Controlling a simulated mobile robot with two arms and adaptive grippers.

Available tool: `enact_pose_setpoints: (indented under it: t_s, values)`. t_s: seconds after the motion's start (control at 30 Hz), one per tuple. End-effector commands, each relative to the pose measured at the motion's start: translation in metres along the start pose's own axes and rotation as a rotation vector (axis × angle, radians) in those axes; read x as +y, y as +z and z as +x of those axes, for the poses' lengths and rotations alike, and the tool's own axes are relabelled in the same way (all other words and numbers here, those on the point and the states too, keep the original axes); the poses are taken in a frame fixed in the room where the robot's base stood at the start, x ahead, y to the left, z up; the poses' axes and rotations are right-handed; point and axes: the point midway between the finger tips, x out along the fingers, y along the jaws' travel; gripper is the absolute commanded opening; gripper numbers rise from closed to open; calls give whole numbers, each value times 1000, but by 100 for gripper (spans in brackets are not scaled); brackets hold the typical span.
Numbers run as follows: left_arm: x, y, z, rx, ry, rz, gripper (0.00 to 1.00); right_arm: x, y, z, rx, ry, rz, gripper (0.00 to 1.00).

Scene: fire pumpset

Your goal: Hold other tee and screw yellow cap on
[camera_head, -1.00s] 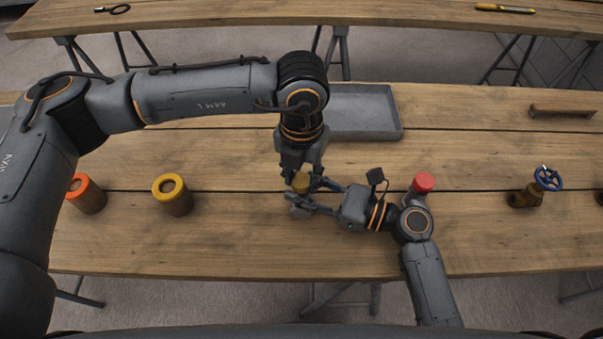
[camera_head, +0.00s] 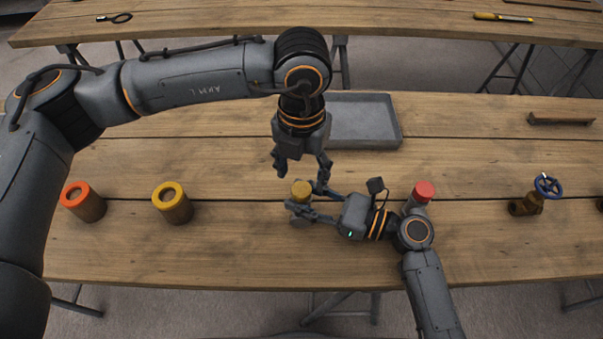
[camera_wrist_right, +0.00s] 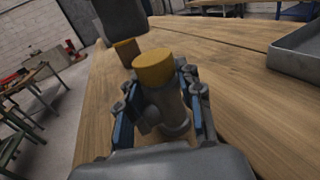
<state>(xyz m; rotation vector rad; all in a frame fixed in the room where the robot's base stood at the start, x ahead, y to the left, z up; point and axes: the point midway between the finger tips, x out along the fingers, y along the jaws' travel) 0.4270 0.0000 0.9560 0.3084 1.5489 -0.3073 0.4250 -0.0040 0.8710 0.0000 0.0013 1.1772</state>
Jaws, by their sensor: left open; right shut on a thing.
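The yellow cap (camera_head: 301,188) sits on top of the grey tee (camera_head: 299,222), which is upright. Both also show in the right wrist view, the cap (camera_wrist_right: 155,67) on the tee's upper end (camera_wrist_right: 173,108). My right gripper (camera_head: 305,201) is shut around the tee's body just below the cap. My left gripper (camera_head: 302,173) is open above and slightly behind the cap, with its fingers spread and clear of it. How far the cap is threaded cannot be told.
A second grey tee with a red cap (camera_head: 424,191) stands behind my right wrist. A yellow-ringed cylinder (camera_head: 173,204) and an orange-ringed one (camera_head: 83,202) stand at left. A grey tray (camera_head: 362,121) lies behind; a blue-wheeled valve (camera_head: 527,204) is at right.

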Motion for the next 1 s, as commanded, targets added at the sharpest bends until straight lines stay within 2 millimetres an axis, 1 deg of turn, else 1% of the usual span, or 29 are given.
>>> enact_pose_setpoints:
  t_s: [0.07, 0.1, 0.2, 0.5, 0.6, 0.67, 0.77, 1.0]
  values:
    - [0, 0, 0, 0, 0, 0, 58, 0, 0, 0, 1, 0, 0, 0]
    - [0, 0, 0, 0, 0, 0, 67, 0, 0, 0, 1, 0, 0, 0]
    - [0, 0, 0, 0, 0, 0, 85, 0, 0, 0, 1, 0, 0, 0]
    - [0, 0, 0, 0, 0, 0, 85, 0, 0, 0, 1, 0, 0, 0]
    - [0, 0, -4, -1, -1, 0, 85, 0, 0, 0, 1, 0, 0, 0]
    - [0, 1, -10, -2, -1, 0, 85, 0, 0, 0, 1, 0, 0, 0]
    - [0, 1, -27, -4, -1, 0, 85, 0, 0, 0, 1, 0, 0, 0]
    - [0, 1, -79, -4, -1, -1, 85, 0, 0, 0, 1, 0, 0, 0]
